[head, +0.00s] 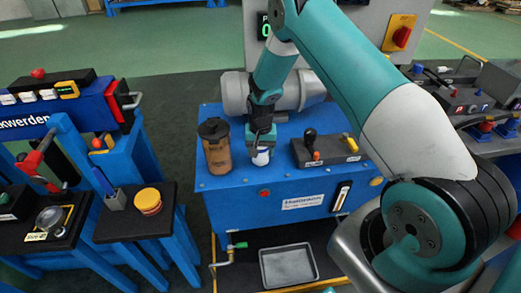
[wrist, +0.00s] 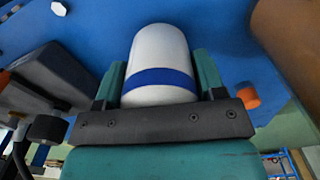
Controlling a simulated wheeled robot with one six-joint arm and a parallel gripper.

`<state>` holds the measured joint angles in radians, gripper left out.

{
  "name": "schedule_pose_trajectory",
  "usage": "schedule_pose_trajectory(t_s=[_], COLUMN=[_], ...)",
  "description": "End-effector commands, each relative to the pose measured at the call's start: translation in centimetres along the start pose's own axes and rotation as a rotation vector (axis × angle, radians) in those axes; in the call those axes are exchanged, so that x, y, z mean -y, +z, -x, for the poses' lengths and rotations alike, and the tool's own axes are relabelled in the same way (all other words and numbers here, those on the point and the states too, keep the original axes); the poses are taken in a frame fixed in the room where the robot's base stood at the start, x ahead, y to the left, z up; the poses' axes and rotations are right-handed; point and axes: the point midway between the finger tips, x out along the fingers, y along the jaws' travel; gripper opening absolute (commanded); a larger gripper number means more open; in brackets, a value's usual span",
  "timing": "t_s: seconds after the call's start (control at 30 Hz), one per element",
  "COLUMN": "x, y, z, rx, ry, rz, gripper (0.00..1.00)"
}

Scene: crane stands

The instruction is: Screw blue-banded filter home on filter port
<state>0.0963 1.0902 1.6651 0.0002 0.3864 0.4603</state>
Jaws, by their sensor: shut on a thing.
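The blue-banded filter (wrist: 159,50) is a white rounded cylinder with a blue stripe near my gripper. In the wrist view it sits between the green jaws of my gripper (wrist: 158,82), which are shut on it. In the head view my gripper (head: 262,138) points down over the blue bench, and the white filter (head: 261,157) shows just below it, looking upright. The filter port cannot be made out; whether the filter touches a port or the bench top is hidden.
A brown bottle with a dark cap (head: 217,150) stands close left of the filter on the blue bench (head: 238,203). A dark control block with a black knob (head: 326,152) sits close right. A grey tray (head: 289,264) lies below.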

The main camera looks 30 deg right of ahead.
Motion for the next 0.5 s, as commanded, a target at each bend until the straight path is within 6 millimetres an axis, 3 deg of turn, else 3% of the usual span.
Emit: schedule_pose_trajectory(t_s=[0.2,0.5], x=[0.00,0.00], y=[-0.04,-0.04], z=[-0.01,-0.02], rx=[-0.001,-0.001], ry=[0.000,0.000], rz=[-0.297,-0.363], gripper=[0.31,0.31])
